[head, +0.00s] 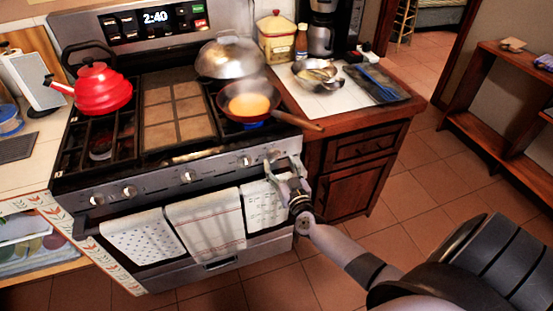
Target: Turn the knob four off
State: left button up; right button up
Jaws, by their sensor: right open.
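The stove front (150,188) carries a row of several silver knobs. A knob (245,161) sits just left of my right gripper (283,166). Another knob (272,156) at the right end of the row is close to the fingertips and partly hidden by them. Which one is knob four I cannot tell for sure. My right gripper is open and empty at the stove's front right corner; whether it touches a knob cannot be told. A pan (249,103) with orange food stands on the right front burner, with a blue flame (253,126) under it. My left gripper is not in view.
White towels (205,226) hang on the oven handle below the knobs. The pan's wooden handle (300,123) sticks out over the front right edge. A red kettle (103,88) stands at left and a domed lid (231,57) behind the pan. Open tiled floor lies right of the cabinet.

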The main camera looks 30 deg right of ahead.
aim_at(276, 157)
jog(key=shift+x, duration=1.8)
jog(key=shift+a, duration=0.1)
jog(key=shift+c, duration=0.5)
jog(key=c, duration=1.1)
